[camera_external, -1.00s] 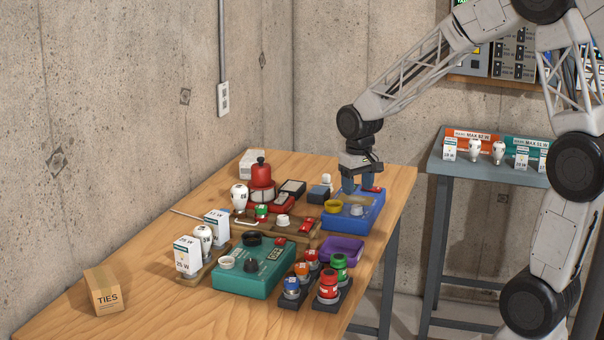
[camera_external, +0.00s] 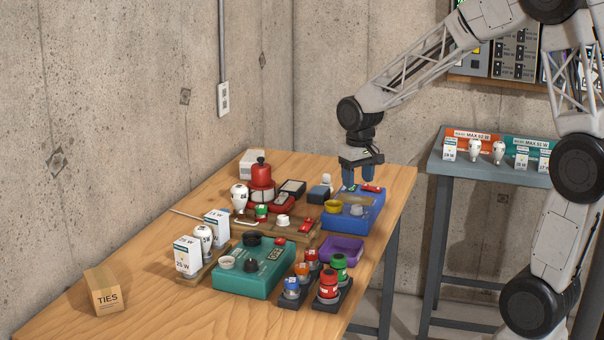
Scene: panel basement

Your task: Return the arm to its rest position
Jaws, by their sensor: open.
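My gripper (camera_external: 359,176) hangs above the back of the blue box (camera_external: 364,223) on the wooden table, pointing down. Its two blue fingers are apart, with nothing seen between them. A red piece (camera_external: 372,188) sits on the back of the blue box, just right of and below the fingers. A yellow ring (camera_external: 333,206) and a white round part (camera_external: 356,210) are also on the box. Whether the fingertips touch the box cannot be told from this angle.
The wooden table (camera_external: 130,250) holds a teal box (camera_external: 243,283), a purple tray (camera_external: 343,251), coloured buttons, bulbs and a TIES carton (camera_external: 104,291). A grey side table (camera_external: 462,172) with bulbs stands at the right.

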